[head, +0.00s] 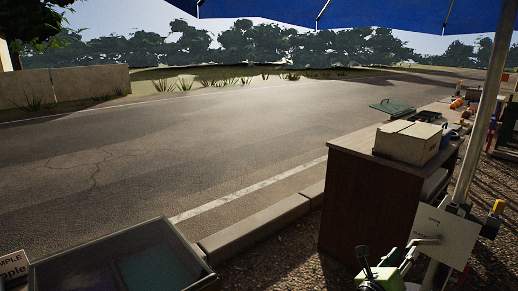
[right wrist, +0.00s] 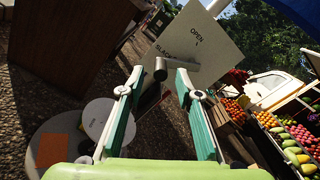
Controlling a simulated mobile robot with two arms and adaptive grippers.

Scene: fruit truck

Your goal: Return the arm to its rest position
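My right gripper (head: 386,262) is low at the right in the head view, in front of a white sign board (head: 445,235). In the right wrist view my right gripper (right wrist: 160,80) has its two teal-padded fingers spread apart, with nothing held between them. A grey crank-like handle (right wrist: 160,68) shows just beyond the fingertips, in front of the sign (right wrist: 195,45) with the words "OPEN" and "SLACK". I cannot tell the exact gap between fingertips and handle. My left gripper is not in view.
A brown wooden counter (head: 365,195) with a cream box (head: 408,142) stands left of the umbrella pole (head: 487,110). A glass-topped case (head: 120,258) is at lower left. Fruit crates (right wrist: 275,130) are right in the wrist view. The road (head: 150,150) is empty.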

